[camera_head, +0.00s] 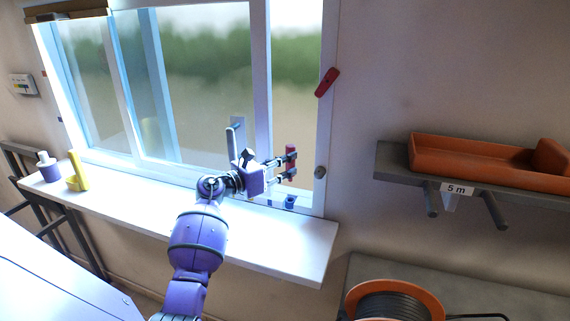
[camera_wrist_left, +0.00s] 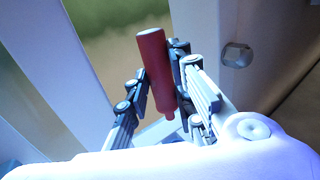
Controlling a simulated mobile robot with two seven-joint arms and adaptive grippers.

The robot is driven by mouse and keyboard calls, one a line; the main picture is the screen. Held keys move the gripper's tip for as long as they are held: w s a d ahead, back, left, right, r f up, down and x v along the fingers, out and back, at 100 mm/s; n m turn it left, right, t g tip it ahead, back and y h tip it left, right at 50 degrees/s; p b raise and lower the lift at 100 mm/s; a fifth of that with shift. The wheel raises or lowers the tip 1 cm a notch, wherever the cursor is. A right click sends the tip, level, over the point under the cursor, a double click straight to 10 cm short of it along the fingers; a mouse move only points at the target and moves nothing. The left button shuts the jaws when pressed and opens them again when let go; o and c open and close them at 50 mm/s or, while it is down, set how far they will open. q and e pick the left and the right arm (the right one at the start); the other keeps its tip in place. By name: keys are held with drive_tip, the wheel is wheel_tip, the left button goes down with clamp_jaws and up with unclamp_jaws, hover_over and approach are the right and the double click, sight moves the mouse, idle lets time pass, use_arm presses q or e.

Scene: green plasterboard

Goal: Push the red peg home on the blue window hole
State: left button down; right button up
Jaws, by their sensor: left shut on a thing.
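The red peg (camera_head: 291,152) stands roughly upright at the right end of the window, between the fingers of my left gripper (camera_head: 287,168). In the left wrist view the red peg (camera_wrist_left: 154,62) tilts a little, its narrow tip pointing down, and the left gripper (camera_wrist_left: 163,98) is shut on it. A small blue piece (camera_head: 290,201), seemingly the blue window hole, sits low on the window frame below the peg. The peg appears above it and apart from it. The hole's opening is too small to make out. My right gripper is not in view.
A red handle (camera_head: 327,82) is on the frame's right side, above a round metal fitting (camera_head: 320,171). The white sill (camera_head: 290,250) holds a yellow piece (camera_head: 77,172) and a purple-and-white item (camera_head: 48,168) at left. An orange tray (camera_head: 470,168) rests on the right shelf.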

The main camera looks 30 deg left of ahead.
use_arm(q)
wheel_tip(320, 180, down, 3)
drive_tip(key=shift+r+b, duration=0.15)
drive_tip(key=shift+b, duration=0.8)
wheel_tip(320, 180, down, 3)
drive_tip(key=shift+r+h+b, duration=0.15)
drive_tip(key=shift+h+b, duration=0.15)
drive_tip(key=shift+b, duration=0.7)
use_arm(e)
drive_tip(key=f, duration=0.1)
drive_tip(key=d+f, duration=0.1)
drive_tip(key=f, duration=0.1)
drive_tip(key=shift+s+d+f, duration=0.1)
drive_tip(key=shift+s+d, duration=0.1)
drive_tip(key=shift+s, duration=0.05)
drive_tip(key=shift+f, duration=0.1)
use_arm(q)
drive_tip(key=shift+f+b, duration=1.45)
drive_tip(key=shift+f, duration=0.65)
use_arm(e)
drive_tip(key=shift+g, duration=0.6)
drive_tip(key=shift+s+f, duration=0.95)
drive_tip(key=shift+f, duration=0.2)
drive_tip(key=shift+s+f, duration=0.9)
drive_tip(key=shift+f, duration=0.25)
